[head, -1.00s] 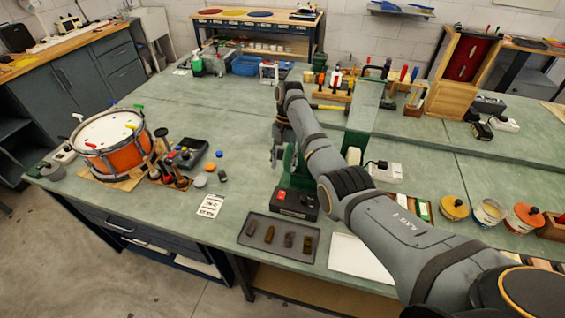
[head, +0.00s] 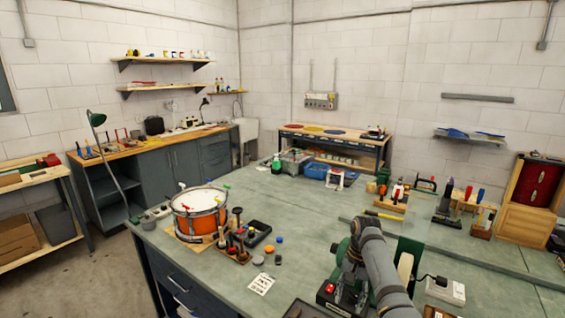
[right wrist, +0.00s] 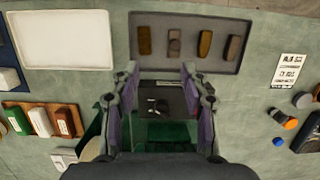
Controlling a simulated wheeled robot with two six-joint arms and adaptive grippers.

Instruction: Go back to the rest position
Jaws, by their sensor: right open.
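My right arm comes in from the bottom right of the head view, over the green bench. My right gripper (head: 345,292) hangs low in that view, beside a black box with a red button (head: 326,290), and is partly hidden by the arm. In the right wrist view my right gripper (right wrist: 159,78) has its two fingers wide apart. A dark box (right wrist: 170,98) shows below and between them, with nothing visibly held. My left gripper is in neither view now.
An orange drum (head: 200,213) stands on the bench at left, beside upright tools (head: 238,240). A grey tray (right wrist: 190,55) with several dark pieces and a white tray (right wrist: 62,40) lie near the right gripper.

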